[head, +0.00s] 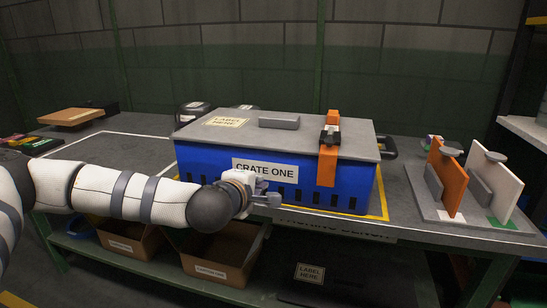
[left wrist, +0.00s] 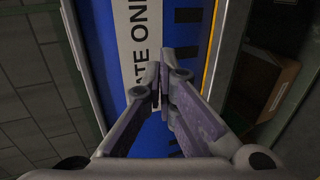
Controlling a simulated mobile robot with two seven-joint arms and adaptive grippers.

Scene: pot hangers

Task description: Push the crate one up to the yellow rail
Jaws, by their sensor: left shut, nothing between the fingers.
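Crate one (head: 330,194) is a blue crate with a grey lid and a white "CRATE ONE" label. It stands upright on the packing bench. A yellow strip (head: 382,198) shows on the bench at its right and front edges; I cannot tell whether it is a raised rail. My left gripper (head: 272,199) is shut and empty at the crate's front face, just below the label. In the left wrist view the gripper (left wrist: 160,85) points at the blue wall (left wrist: 185,60), and I cannot tell whether it touches. The yellow strip (left wrist: 211,50) runs alongside there.
An orange-and-white stand (head: 452,185) is close on the crate's right. Dark round items (head: 192,111) stand behind its left end. The bench left of the crate is mostly clear, and cardboard boxes (head: 222,258) sit below.

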